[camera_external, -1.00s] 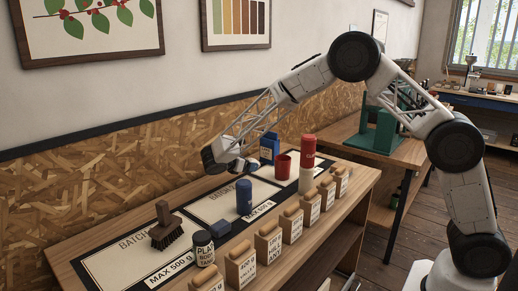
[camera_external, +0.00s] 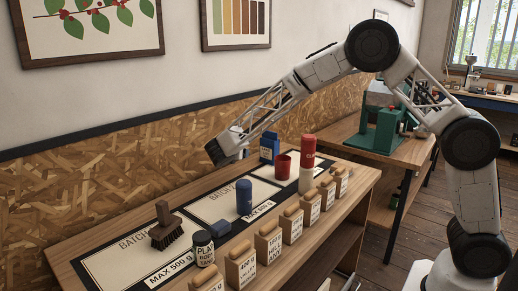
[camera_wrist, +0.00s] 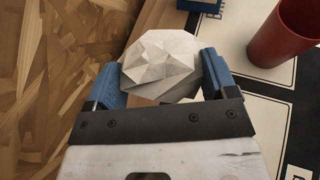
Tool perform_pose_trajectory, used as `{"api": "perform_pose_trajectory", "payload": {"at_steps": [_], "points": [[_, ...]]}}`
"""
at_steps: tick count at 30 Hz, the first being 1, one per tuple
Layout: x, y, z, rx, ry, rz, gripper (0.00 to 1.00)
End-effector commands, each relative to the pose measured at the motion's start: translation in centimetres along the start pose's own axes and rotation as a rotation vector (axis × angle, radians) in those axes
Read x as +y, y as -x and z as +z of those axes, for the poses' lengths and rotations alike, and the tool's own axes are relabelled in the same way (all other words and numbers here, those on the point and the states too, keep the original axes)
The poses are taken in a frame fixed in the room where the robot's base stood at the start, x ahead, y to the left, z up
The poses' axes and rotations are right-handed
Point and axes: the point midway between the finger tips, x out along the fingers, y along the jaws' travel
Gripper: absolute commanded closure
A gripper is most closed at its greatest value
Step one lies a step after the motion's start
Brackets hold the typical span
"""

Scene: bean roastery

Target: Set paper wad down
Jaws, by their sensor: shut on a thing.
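The paper wad (camera_wrist: 158,66) is a pale, crumpled, faceted ball in the wrist view. My gripper (camera_wrist: 165,72) is shut on it, with one blue finger pressed to each side. The wad is held above the back part of the wooden bench (camera_wrist: 152,20), near the board wall. In the external view my gripper (camera_external: 226,150) hangs over the back edge of the bench, behind the mat.
A red cup (camera_external: 282,166), a blue box (camera_external: 269,147) and a red-and-white cylinder (camera_external: 307,163) stand right of my gripper. A blue cylinder (camera_external: 244,197), a brush (camera_external: 166,229) and a dark jar (camera_external: 204,248) stand nearer. Labelled wooden blocks line the front. The mat (camera_external: 209,207) has bare patches.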

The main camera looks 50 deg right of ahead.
Motion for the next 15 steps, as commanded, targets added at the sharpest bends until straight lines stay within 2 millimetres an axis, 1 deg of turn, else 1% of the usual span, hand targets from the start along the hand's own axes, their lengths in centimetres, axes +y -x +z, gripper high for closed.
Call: {"api": "perform_pose_trajectory", "payload": {"at_steps": [5,12,15], "points": [[0.0,-0.6,-1.4,0.001,0.002,-0.002,0.43],[0.0,-1.8,-4.4,0.0,0.003,-0.002,0.43],[0.0,-2.2,-5.3,0.0,0.001,-0.001,0.43]]}}
